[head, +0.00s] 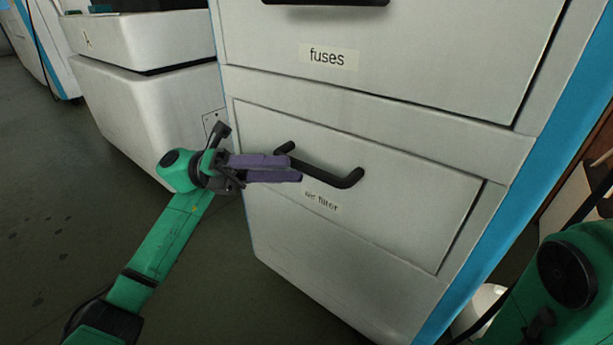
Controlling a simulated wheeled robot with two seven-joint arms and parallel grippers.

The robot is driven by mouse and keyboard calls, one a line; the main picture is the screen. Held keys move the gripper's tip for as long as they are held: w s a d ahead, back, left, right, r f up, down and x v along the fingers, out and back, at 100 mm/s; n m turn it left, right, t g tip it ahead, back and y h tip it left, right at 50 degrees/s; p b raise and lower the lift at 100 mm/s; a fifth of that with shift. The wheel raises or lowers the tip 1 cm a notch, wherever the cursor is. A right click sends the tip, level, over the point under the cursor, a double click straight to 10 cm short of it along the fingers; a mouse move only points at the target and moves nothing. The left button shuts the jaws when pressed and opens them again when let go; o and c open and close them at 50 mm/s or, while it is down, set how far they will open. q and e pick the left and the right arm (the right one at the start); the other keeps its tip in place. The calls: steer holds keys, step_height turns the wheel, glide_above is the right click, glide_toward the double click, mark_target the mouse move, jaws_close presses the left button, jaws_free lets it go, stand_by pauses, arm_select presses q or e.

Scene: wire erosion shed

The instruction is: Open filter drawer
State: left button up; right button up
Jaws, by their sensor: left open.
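The filter drawer (400,215) is the lower drawer of a white cabinet and looks closed. Its label (322,201) is partly legible and ends in "filter". A black bar handle (335,175) crosses the upper part of its front. My left gripper (298,168) has purple fingers and is open. Its fingertips are at the left end of the handle and overlap it in the picture. I cannot tell whether they touch it. My right arm (560,285) shows at the lower right, but its gripper is out of the picture.
Above is a closed drawer labelled "fuses" (327,57) with its own black handle (325,2). A white machine housing (140,110) stands to the left of the cabinet. A white round object (482,303) is on the right. The grey floor (50,190) at the left is clear.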

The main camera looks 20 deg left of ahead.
mark_target(307, 164)
arm_select(q)
steer(key=b+x, duration=0.1)
steer(key=x, duration=0.3)
steer(key=shift+d+r, duration=0.1)
steer(key=shift+d, duration=0.3)
jaws_close()
stand_by(1.0)
